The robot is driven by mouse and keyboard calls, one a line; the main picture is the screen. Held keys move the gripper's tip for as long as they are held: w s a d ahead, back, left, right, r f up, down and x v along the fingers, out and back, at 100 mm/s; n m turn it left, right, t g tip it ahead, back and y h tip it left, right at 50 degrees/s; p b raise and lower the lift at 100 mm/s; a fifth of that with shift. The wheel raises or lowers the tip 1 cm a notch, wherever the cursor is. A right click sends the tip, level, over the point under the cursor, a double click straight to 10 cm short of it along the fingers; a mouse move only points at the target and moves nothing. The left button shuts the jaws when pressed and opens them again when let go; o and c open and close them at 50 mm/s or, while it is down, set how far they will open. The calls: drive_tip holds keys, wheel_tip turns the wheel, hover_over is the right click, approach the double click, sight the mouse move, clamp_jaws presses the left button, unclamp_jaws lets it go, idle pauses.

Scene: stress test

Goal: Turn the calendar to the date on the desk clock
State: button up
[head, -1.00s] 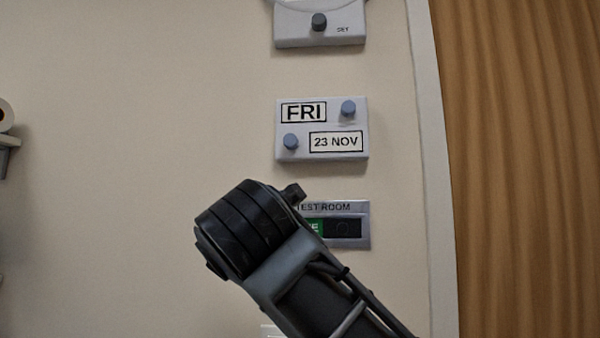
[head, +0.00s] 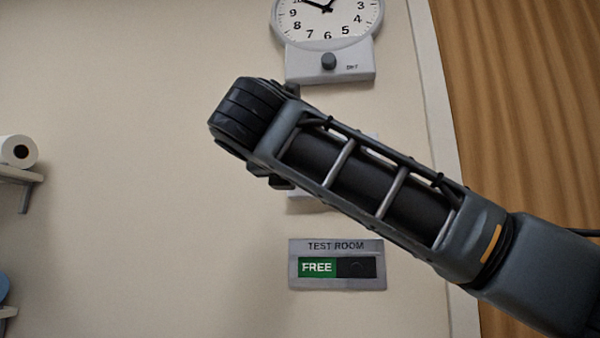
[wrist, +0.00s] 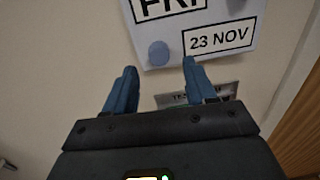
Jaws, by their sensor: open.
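The calendar is a pale wall box (wrist: 247,14) with a FRI window, cut off at the top in the wrist view, and a 23 NOV window (wrist: 218,39). A blue-grey knob (wrist: 158,53) sits at its lower left; a second knob is only partly seen at the top edge. My gripper (wrist: 159,66) is open and empty, its two blue fingers below the calendar, with the lower-left knob between and just beyond the fingertips. I see no contact. In the head view my arm hides nearly all the calendar; a sliver (head: 303,207) shows below it. No desk clock is in view.
A round wall clock (head: 327,20) with a knobbed box (head: 330,66) hangs above. A TEST ROOM sign (head: 337,284) reading FREE is below. A paper roll (head: 19,151) on a shelf stands at the left. A wooden surface (head: 520,100) is at the right.

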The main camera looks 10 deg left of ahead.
drive_tip(key=w, duration=0.3)
drive_tip(key=shift+w+d, duration=0.1)
drive_tip(key=shift+w, duration=0.15)
clamp_jaws()
idle(0.4)
